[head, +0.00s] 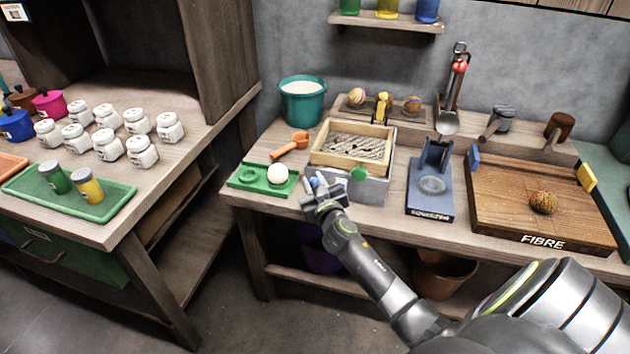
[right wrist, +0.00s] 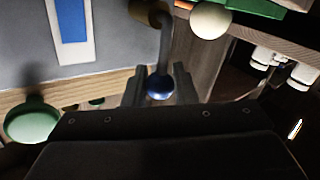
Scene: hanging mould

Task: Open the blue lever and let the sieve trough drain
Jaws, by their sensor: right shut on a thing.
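The sieve trough (head: 372,190) is a grey box with a wooden-framed mesh sieve (head: 352,147) on top, standing on the bench. The blue lever ends in a round blue knob (right wrist: 160,87) on a bent metal rod, low at the trough's left side. My right gripper (head: 318,187) is at that corner; in the right wrist view its fingers (right wrist: 159,90) are shut around the blue knob. A green knob (head: 358,173) is on the trough's front and shows in the right wrist view too (right wrist: 32,120). My left gripper is out of view.
A green tray (head: 245,181) with a white ball (head: 278,174) stands close left of my right gripper. An orange scoop (head: 290,146) lies behind it. A blue stand (head: 430,190) and the wooden FIBRE board (head: 505,205) are to the right. A teal bucket (head: 302,105) stands behind.

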